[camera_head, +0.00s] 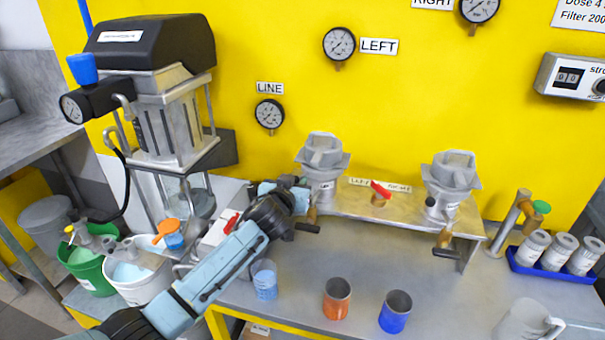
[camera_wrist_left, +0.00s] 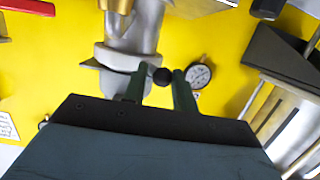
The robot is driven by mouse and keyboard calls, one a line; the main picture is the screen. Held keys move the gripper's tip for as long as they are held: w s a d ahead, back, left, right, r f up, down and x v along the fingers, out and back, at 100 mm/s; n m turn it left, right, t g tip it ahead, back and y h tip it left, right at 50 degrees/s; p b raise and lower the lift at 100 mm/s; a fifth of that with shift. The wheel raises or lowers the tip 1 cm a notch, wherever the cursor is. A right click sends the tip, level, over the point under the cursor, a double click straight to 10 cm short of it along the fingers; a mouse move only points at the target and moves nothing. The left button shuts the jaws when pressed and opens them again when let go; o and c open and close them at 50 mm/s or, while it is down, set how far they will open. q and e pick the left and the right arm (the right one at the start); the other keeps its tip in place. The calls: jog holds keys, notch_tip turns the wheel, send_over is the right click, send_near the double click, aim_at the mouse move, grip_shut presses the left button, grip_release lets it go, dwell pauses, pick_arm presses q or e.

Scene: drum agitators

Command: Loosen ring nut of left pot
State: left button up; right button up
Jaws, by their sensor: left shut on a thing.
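The left pot (camera_head: 322,185) is a grey metal vessel on the left of the metal shelf, with a broad ring nut (camera_head: 321,172) below its raised cap. In the left wrist view the grey ring nut (camera_wrist_left: 122,56) shows around the pot's body, near a brass fitting. My left gripper (camera_head: 299,193) reaches in from the left and is at the left side of this pot. Its green fingers (camera_wrist_left: 160,83) are closed about a black ball knob (camera_wrist_left: 162,76) beside the ring nut. How the knob joins the nut is hidden. My right gripper is not in view.
The right pot (camera_head: 453,178) stands at the shelf's right, with a red-handled valve (camera_head: 380,189) between the pots. Orange (camera_head: 337,299) and blue (camera_head: 395,312) cups stand in front. The yellow wall is behind.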

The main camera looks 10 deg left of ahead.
pick_arm(q)
jog(key=shift+a, duration=0.2)
jog(key=shift+s+d, duration=0.45)
jog(key=shift+d, duration=0.35)
jog(key=shift+c, duration=0.6)
jog(key=shift+d, duration=0.1)
jog(key=shift+s+d, duration=0.15)
jog(key=shift+d, duration=0.4)
jog(key=shift+s+d, duration=0.15)
jog(key=shift+d, duration=0.4)
jog(key=shift+c, duration=0.2)
jog(key=shift+s+d, duration=0.1)
jog(key=shift+d, duration=0.7)
jog(key=shift+b, duration=0.3)
